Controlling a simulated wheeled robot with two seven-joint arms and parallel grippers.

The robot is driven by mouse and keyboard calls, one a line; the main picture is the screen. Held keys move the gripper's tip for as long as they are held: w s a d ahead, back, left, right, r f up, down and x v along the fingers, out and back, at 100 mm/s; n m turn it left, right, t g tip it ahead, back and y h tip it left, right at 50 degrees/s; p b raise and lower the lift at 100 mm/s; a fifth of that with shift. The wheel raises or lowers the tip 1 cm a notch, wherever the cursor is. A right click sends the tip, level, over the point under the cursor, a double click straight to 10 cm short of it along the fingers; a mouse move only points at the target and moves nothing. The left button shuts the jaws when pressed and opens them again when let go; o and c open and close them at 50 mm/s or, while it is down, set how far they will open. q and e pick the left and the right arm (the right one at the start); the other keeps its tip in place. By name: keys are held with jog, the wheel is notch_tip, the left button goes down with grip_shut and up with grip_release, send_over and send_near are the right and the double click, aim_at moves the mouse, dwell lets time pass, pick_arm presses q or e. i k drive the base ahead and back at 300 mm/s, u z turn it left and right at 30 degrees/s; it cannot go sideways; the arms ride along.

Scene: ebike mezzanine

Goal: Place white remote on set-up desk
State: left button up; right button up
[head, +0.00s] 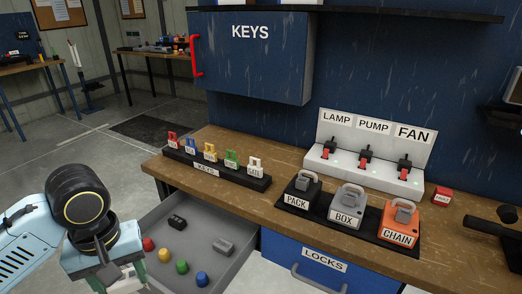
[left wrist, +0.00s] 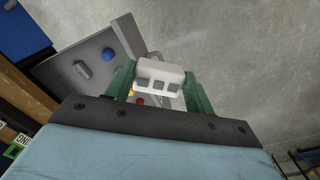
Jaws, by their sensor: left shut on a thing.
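The white remote (left wrist: 160,77), a small pale block with grey buttons, is held between the green fingers of my left gripper (left wrist: 158,84) in the left wrist view. In the head view my left gripper (head: 128,276) is at the lower left, beside the open drawer and lower than the bench top. No label marks a set-up desk; a desk (head: 150,53) with small items stands at the back, and another (head: 20,67) at the far left. My right gripper is not in view.
An open grey drawer (head: 222,270) holds coloured knobs and small boxes. The wooden bench (head: 270,205) carries a key rack (head: 215,168), padlocks on a black tray (head: 340,232) and a switch panel (head: 365,170). A blue KEYS cabinet (head: 250,60) hangs above. Floor at the left is mostly clear.

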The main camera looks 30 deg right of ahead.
aim_at(462, 269)
jog(key=u, duration=1.6)
jog(key=k, duration=2.2)
jog(key=z, duration=1.85)
